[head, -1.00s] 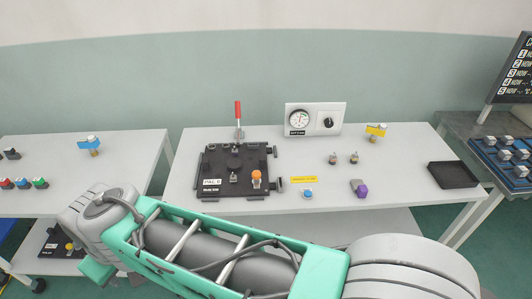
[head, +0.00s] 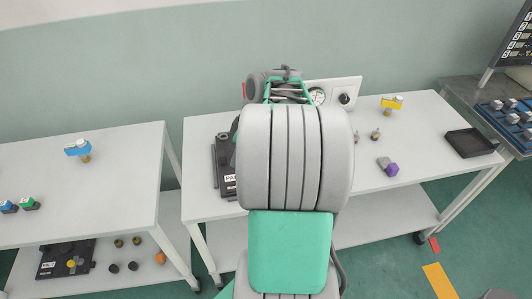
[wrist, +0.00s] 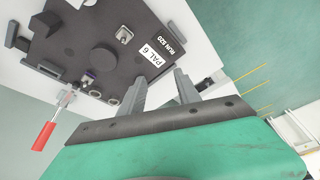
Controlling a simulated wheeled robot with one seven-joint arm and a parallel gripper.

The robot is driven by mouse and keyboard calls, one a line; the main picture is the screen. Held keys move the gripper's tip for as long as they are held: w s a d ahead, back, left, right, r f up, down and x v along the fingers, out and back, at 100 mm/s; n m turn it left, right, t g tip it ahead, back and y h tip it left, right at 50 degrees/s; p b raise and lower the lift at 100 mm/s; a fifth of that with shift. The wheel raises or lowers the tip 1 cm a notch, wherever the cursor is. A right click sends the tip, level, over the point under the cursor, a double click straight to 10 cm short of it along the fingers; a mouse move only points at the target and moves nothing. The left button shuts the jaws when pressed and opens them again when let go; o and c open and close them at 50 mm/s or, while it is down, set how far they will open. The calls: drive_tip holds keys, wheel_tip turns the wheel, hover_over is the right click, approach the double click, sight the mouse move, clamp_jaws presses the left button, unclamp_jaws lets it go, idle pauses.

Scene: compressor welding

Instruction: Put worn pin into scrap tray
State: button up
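I cannot tell whether either is the worn pin. The shallow black tray (head: 470,142) at that table's right end looks empty; I take it as the scrap tray. My gripper (wrist: 160,88) is open in the wrist view, with nothing seen between its fingers. It is above the black fixture plate (wrist: 62,45) labelled PAL 6, near the label. In the head view my arm hides the gripper and much of the plate.
A red-handled lever (wrist: 44,136) stands beside the plate. A gauge box (head: 345,97), a yellow-topped valve (head: 391,103) and a grey-and-purple piece (head: 389,167) are on the middle table. A left table (head: 110,180) holds a blue-topped valve (head: 78,150). Tabletop before the tray is clear.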

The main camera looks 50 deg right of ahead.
drive_tip(key=s+d+f+n, duration=0.1)
drive_tip(key=s+d+f, duration=0.2)
drive_tip(key=d, duration=0.5)
drive_tip(key=shift+t, duration=0.3)
drive_tip(key=x, duration=0.7)
drive_tip(key=shift+a+f+p, duration=0.25)
drive_tip(key=shift+a+p, duration=0.05)
drive_tip(key=shift+a, duration=0.15)
drive_tip(key=shift+s, duration=0.1)
drive_tip(key=shift+c, duration=0.5)
clamp_jaws()
idle(0.5)
idle(1.1)
drive_tip(key=shift+r, duration=0.1)
